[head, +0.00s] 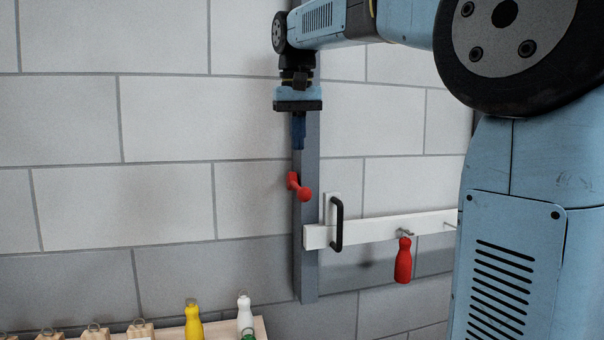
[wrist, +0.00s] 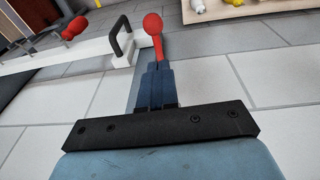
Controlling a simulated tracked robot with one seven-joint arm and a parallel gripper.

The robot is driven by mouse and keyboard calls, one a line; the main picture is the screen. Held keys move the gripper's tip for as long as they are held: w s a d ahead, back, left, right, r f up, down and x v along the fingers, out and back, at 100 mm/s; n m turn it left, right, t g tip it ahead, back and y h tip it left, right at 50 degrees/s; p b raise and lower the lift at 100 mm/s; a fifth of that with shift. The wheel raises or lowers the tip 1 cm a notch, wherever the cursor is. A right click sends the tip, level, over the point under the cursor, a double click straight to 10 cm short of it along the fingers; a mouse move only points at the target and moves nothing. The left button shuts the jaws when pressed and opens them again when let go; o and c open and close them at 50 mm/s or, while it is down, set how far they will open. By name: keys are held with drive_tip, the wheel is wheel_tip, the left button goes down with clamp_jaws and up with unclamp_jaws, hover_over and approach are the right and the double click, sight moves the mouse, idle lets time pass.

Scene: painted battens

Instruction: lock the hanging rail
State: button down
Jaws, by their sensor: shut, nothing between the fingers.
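The white hanging rail (head: 372,229) runs across the wall, its left end in front of a grey upright post (head: 309,270). A black pull handle (head: 337,224) stands on the rail near that end; it also shows in the wrist view (wrist: 121,38). A red lever with a round knob (head: 304,194) sticks out from the post just above the rail end; its knob shows in the wrist view (wrist: 153,24). My gripper (head: 298,147) points down along the post above the lever, shut and empty. Its blue fingers (wrist: 156,68) seem apart from the lever.
A red bottle-shaped piece (head: 403,262) hangs from a hook on the rail, right of the handle. Below left, a wooden shelf (head: 262,329) carries a yellow piece (head: 193,322), a white piece (head: 245,315) and several ringed wooden blocks. The block wall left of the post is clear.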

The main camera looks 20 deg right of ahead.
sight(303, 188)
drive_tip(key=f, duration=0.7)
drive_tip(key=shift+s+d, duration=0.25)
drive_tip(key=shift+d, duration=0.1)
drive_tip(key=shift+s+f, duration=0.1)
drive_tip(key=shift+f, duration=0.25)
drive_tip(key=shift+s+f+t, duration=0.3)
drive_tip(key=shift+f+t, duration=0.4)
drive_tip(key=shift+f, duration=0.95)
